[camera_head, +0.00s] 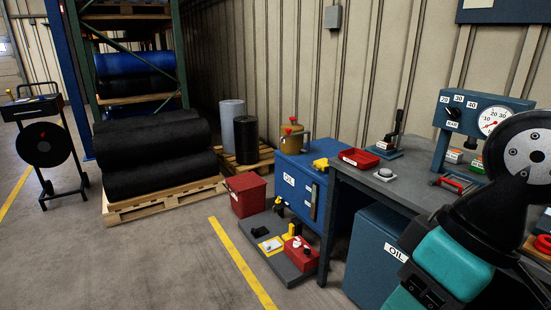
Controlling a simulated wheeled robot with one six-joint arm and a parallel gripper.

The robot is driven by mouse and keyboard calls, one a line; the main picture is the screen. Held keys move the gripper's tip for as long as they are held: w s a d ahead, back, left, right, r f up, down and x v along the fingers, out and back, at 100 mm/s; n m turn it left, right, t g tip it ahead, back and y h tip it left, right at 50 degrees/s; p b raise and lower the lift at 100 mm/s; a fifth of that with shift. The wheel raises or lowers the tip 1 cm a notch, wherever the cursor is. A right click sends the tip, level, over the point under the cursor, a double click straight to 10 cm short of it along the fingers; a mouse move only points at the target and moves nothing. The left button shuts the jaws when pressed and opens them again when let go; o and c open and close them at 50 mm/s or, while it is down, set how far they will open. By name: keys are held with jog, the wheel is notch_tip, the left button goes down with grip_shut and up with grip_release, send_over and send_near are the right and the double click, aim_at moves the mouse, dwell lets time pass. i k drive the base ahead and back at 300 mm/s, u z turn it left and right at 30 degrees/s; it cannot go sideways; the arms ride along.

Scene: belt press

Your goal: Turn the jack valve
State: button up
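No part is labelled as the jack valve, and I cannot tell for sure which part it is. A black and yellow part stands at the platform's back edge. My arm's black and teal links fill the lower right; my gripper is out of view.
A workbench (411,183) with a gauge panel (480,112) stands at the right. A blue oil cabinet (302,182) and red bin (246,194) stand behind the platform. Black rolls lie on a pallet (166,203) at left. Floor left of the yellow line (240,262) is clear.

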aim_at(296, 243)
jog(key=u, duration=0.05)
jog(key=i, duration=1.3)
jog(key=u, duration=0.25)
jog(key=i, duration=1.35)
jog(key=u, duration=0.05)
